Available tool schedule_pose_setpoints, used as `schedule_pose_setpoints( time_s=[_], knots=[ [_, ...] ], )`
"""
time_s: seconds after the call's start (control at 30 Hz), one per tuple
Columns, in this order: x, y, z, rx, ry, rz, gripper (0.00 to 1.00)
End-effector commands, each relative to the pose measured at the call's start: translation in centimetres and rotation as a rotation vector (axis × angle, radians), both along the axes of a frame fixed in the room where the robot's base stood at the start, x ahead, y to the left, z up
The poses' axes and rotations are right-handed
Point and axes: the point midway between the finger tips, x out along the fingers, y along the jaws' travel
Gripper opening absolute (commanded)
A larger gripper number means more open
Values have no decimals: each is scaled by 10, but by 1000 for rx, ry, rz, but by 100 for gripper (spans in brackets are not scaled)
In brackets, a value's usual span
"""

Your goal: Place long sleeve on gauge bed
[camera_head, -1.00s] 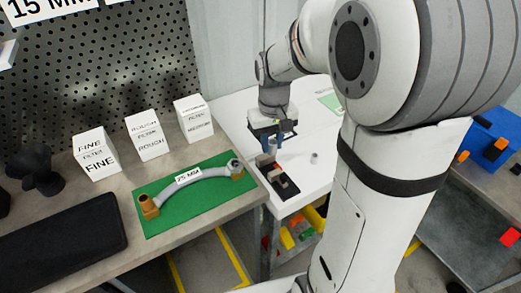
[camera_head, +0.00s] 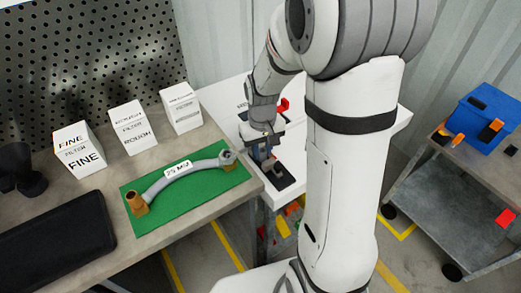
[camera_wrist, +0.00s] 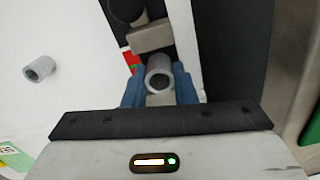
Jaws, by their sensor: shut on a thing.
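My gripper (camera_head: 265,160) is over the gauge at the near end of the white table. In the wrist view its blue fingers (camera_wrist: 159,88) are shut on a grey hollow sleeve (camera_wrist: 159,77), whose open end faces the camera. The gauge shows a black base (camera_head: 282,179) and beige-grey blocks, one (camera_wrist: 150,36) beyond the sleeve and another partly visible below it. The sleeve is between these blocks in the picture; I cannot tell whether it touches the bed. My gripper hides most of the gauge in the head view.
Another grey sleeve (camera_wrist: 38,68) lies loose on the white table (camera_wrist: 60,110). A red part (camera_head: 283,104) shows behind my gripper. On the grey bench left are a green mat (camera_head: 205,184) with a curved hose (camera_head: 180,173) and several white filter boxes (camera_head: 132,127).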

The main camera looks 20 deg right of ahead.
Motion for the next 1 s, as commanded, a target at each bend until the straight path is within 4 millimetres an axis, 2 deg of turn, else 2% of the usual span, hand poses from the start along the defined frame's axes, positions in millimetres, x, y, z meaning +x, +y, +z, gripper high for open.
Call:
schedule_pose_setpoints(
  time_s=[0.27,0.3,0.4,0.67,0.83,1.0],
  knots=[
    [0,0,-3,0,-1,1,2],
    [0,0,-2,0,-1,1,26],
    [0,1,-2,0,-1,1,34],
    [0,1,1,0,-1,2,34],
    [1,1,21,-1,-4,2,34],
    [1,1,59,0,-7,2,34]
  ],
)
